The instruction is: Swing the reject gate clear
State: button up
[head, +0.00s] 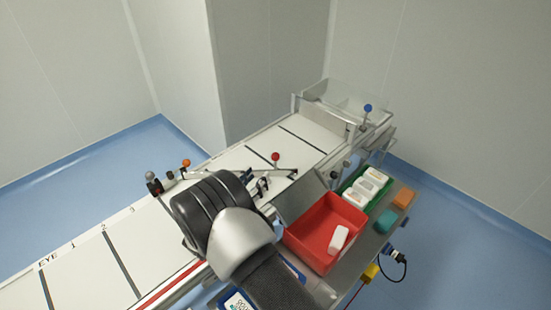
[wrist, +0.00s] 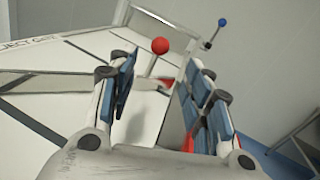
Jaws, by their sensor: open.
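The reject gate shows as a pale bar (wrist: 150,84) low over the white conveyor, with a red ball knob (wrist: 160,46) on a thin post. In the head view the red knob (head: 276,156) stands above the belt just beyond my gripper (head: 262,184). In the wrist view my gripper (wrist: 165,95) is open, with the knob seen between its two blue-padded fingers and farther away. Nothing is between the pads, and I see no contact with the knob. My arm hides part of the belt and gate in the head view.
A red bin (head: 297,238) with a white item stands beside the conveyor, near a green tray (head: 348,187) of white packs. A blue-knobbed lever (head: 368,108) is at the far end. Orange (head: 186,163) and grey (head: 150,175) knobs stand at the belt's left edge.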

aim_at(276, 157)
jog(key=b+x, duration=0.2)
jog(key=x, duration=1)
jog(key=shift+w+d, duration=0.15)
jog(key=shift+c, duration=0.6)
grip_shut()
